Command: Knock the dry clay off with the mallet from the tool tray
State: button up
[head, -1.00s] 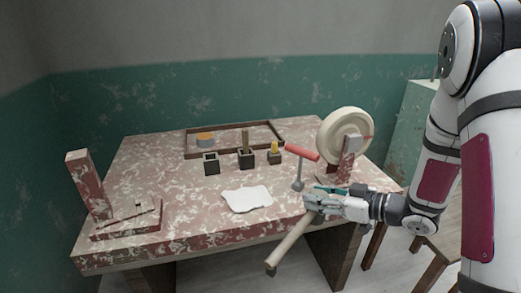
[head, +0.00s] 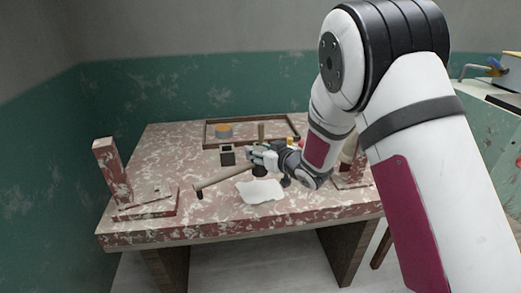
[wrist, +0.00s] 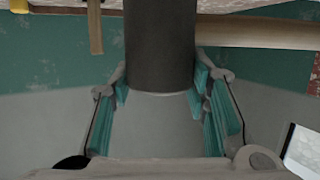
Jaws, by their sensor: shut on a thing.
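A dark part hangs just below the fingers. The tool tray (head: 250,118) lies at the back of the table. A white irregular sheet (head: 262,191) lies flat below; I cannot tell the dry clay for certain.
The mottled red table (head: 150,150) has clear room at left and front. A post on a base (head: 112,170) stands at its left end. A square dark holder (head: 227,155) stands before the tray. My arm hides most of the right side, including the wheel.

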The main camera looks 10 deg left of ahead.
aim_at(265, 174)
jog(key=shift+f+b, duration=1.3)
jog(key=shift+f, duration=1.25)
notch_tip(265, 174, down, 3)
jog(key=b, duration=0.2)
jog(key=shift+f+b, duration=0.15)
jog(key=shift+b, duration=0.2)
jog(key=shift+r+p, duration=1.85)
jog(key=shift+r, duration=1.35)
jog(key=shift+f, duration=0.1)
jog(key=shift+f+m+t+h+b, duration=0.3)
jog(key=shift+f+m+h+b, duration=0.1)
jog(key=shift+f+b, duration=1)
